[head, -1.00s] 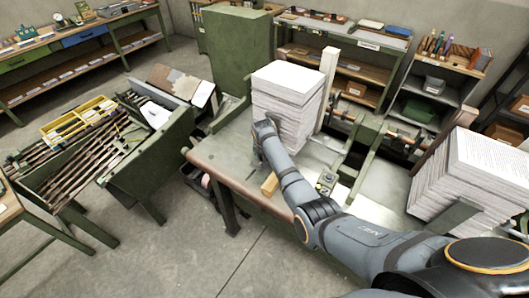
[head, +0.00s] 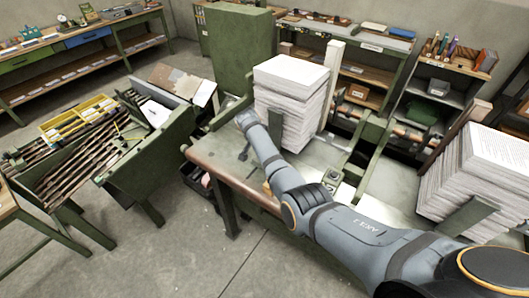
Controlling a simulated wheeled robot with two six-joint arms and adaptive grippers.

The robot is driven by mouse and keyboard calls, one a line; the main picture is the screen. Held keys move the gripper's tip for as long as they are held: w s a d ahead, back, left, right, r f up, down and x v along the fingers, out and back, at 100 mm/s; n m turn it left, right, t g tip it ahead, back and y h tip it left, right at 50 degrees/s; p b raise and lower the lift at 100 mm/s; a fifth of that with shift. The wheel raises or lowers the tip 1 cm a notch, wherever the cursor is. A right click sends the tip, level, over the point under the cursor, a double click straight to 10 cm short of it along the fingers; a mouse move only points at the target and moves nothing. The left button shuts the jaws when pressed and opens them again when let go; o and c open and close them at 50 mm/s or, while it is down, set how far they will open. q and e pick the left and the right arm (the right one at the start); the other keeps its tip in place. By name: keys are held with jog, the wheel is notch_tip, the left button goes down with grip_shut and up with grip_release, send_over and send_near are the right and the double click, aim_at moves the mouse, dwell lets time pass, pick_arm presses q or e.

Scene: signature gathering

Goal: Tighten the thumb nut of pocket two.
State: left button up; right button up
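My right arm comes in from the lower right and reaches across the bench (head: 215,160) towards its left end. Its wrist end (head: 246,120) is just left of the left paper stack (head: 292,90). The fingers of my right gripper cannot be made out, so I cannot tell whether they are open or shut. A dark green upright plate (head: 275,128) stands against the front of the left stack. Another paper stack (head: 470,175) stands at the right behind a similar plate (head: 468,216). No thumb nut can be made out, and no pocket number is readable. My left gripper is not in view.
A small metal fitting (head: 335,177) sits on the bench between the stacks, beside green rails (head: 362,160). A green cabinet (head: 237,50) stands behind. A green trough (head: 150,160) and a rack of long bars (head: 60,170) stand left. The floor in front is clear.

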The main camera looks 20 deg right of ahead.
dwell(0.4)
jog(key=o, duration=1.2)
jog(key=shift+c, duration=0.2)
jog(key=v, duration=1.2)
